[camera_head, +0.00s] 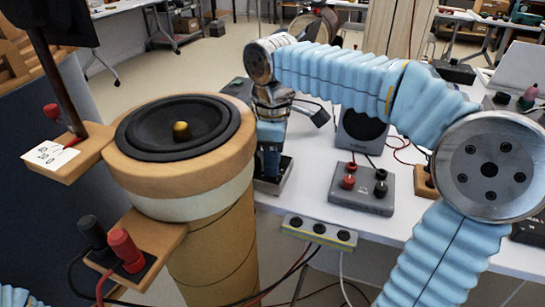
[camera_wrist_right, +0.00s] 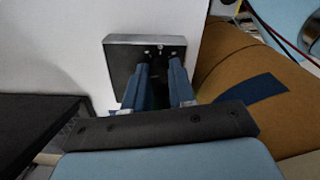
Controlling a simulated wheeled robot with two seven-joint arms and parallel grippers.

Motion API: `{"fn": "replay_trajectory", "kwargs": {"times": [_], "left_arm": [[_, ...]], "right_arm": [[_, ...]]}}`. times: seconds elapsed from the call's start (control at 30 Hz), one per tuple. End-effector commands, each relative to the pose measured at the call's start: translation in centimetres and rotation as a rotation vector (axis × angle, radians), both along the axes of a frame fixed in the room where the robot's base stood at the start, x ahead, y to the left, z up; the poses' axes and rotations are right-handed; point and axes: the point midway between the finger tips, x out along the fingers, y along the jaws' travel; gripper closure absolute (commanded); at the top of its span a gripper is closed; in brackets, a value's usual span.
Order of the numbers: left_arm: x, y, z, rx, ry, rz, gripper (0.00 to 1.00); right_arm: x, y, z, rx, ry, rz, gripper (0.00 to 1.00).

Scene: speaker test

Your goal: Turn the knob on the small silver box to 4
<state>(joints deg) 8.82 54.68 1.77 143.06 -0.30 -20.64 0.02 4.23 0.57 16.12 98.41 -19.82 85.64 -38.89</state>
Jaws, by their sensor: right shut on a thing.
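The small silver box (camera_wrist_right: 121,62) lies on the white table, with a dark top face and a bright metal rim. In the head view it (camera_head: 285,178) is partly hidden behind my right gripper (camera_head: 271,168), which points down at it. In the right wrist view the two blue fingers of my right gripper (camera_wrist_right: 159,67) are shut on the dark knob (camera_wrist_right: 158,55) on the box's top. The knob is mostly hidden between the fingers. Small light marks show on the box's face, too small to read. My left gripper is out of view.
A big tube-shaped speaker (camera_head: 178,175) stands close left of the box. A grey box (camera_head: 345,192) with red and black terminals and a small dark speaker (camera_head: 365,125) are to the right. A power strip (camera_head: 318,233) is at the table's front edge.

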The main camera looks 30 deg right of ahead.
Motion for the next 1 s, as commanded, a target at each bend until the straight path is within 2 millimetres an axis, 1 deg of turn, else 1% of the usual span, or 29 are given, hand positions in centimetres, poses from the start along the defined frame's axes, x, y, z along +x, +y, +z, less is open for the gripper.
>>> {"fn": "replay_trajectory", "kwargs": {"times": [0.3, 0.6, 0.8, 1.0], "left_arm": [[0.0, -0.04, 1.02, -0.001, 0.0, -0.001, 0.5], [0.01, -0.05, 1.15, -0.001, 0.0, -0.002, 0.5], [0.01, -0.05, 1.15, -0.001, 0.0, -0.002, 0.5], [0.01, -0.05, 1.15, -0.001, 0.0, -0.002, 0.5]], "right_arm": [[0.0, 0.02, 0.19, -0.001, -0.001, -0.241, 1.0], [0.01, 0.01, 0.09, 0.0, -0.001, -0.491, 1.0], [0.02, -0.01, 0.08, 0.0, -0.001, -0.618, 1.0], [0.03, -0.03, 0.08, 0.0, -0.001, -0.697, 1.0]]}}
